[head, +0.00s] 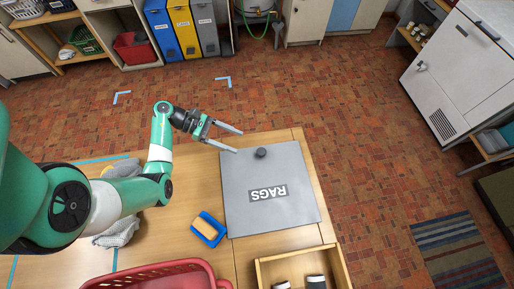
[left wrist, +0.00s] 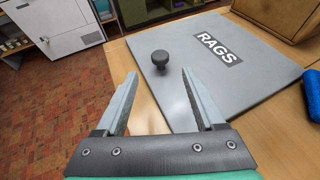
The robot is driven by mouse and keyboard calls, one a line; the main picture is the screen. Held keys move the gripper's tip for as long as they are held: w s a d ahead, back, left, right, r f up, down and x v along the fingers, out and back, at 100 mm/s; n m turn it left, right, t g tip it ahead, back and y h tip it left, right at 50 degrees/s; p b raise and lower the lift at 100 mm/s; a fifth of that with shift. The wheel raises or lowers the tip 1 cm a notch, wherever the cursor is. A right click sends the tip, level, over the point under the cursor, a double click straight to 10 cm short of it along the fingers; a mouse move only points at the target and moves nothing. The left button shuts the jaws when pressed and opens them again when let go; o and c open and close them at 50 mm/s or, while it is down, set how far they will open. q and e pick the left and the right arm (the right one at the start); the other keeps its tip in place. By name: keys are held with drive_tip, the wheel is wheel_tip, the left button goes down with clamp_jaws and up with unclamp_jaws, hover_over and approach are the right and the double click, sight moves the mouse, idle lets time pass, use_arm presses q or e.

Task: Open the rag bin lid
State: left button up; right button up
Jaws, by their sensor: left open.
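The rag bin lid (head: 270,213) is a flat grey panel marked RAGS, lying closed, level with the wooden table top. It also shows in the left wrist view (left wrist: 265,75). Its dark round knob (head: 261,153) stands near the lid's far edge; in the left wrist view the knob (left wrist: 160,60) is ahead of the fingers, roughly in line with the gap between them. My left gripper (head: 239,141) is open and empty, close to the knob on its left and far side, apart from it. My right gripper does not show in either view.
A red basket (head: 160,271) and a wooden box (head: 337,262) stand at the near edge. Grey cloths (head: 118,232) lie on the left. The floor beyond the table is clear.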

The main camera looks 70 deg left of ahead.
sight(260, 151)
use_arm(q)
drive_tip(key=x, duration=0.9)
drive_tip(key=shift+w+d+b, duration=0.1)
drive_tip(key=shift+d+b, duration=0.05)
drive_tip(key=shift+b, duration=0.15)
clamp_jaws()
drive_tip(key=shift+r, duration=0.1)
idle(0.7)
